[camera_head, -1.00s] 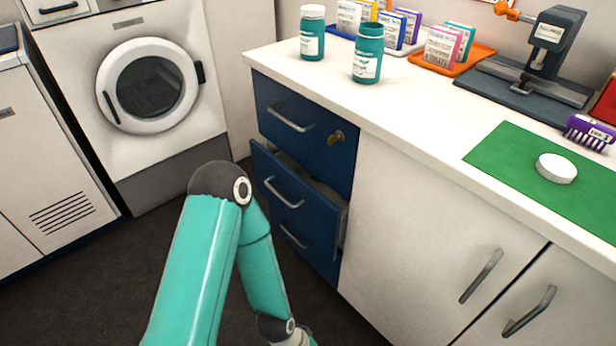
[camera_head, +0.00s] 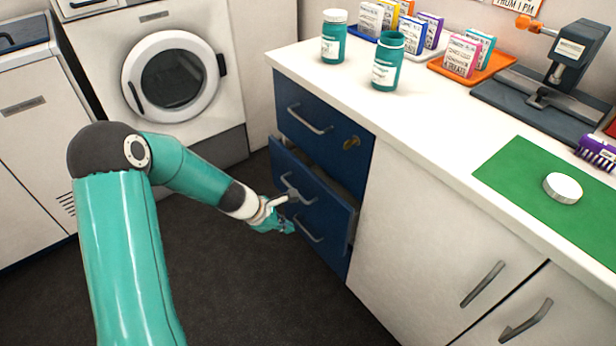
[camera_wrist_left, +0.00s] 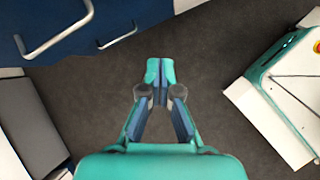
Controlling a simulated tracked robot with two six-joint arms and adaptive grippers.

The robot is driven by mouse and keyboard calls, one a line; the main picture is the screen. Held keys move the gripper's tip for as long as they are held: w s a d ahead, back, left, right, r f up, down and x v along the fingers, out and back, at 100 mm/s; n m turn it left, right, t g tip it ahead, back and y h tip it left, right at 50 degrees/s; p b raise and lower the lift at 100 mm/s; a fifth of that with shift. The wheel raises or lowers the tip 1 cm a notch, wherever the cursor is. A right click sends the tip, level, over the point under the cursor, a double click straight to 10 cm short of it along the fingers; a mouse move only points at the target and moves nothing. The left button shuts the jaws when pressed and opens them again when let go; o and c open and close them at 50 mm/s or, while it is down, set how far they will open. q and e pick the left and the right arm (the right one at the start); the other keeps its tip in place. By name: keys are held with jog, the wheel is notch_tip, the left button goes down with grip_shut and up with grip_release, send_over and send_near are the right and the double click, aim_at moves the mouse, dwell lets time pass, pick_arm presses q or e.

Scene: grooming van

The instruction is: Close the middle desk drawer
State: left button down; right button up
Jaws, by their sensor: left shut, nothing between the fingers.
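The middle desk drawer (camera_head: 325,203) is dark blue with a grey bar handle. In the head view it stands partly open, its front edge forward of the top drawer (camera_head: 338,135), with a dark gap above it. My left gripper (camera_head: 287,227) is in front of the drawer stack, below and near the middle handle, and looks angled along the fronts. In the left wrist view its fingers (camera_wrist_left: 160,75) are shut with nothing between them, over dark floor. Blue drawer fronts (camera_wrist_left: 100,12) with two handles show at upper left there. Contact with the drawer cannot be told. My right gripper is out of view.
The white counter (camera_head: 430,130) holds teal bottles (camera_head: 386,62), an orange tray (camera_head: 490,72), and a green mat (camera_head: 520,175) with a white disc. White cupboard doors (camera_head: 420,240) lie right of the drawers. A washer (camera_head: 172,80) stands behind; the dark floor is clear.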

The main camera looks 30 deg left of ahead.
pick_arm(q)
jog(key=w+a+r+n+t, duration=0.35)
jog(key=a+r+n, duration=0.2)
jog(key=r, duration=0.35)
send_near(315, 186)
jog(key=shift+g, duration=0.35)
jog(key=x, duration=0.5)
jog(key=shift+f+b, duration=0.1)
jog(key=shift+b, duration=0.3)
jog(key=shift+w+d+f, duration=0.1)
jog(key=shift+w+d, duration=0.15)
jog(key=shift+w, duration=0.35)
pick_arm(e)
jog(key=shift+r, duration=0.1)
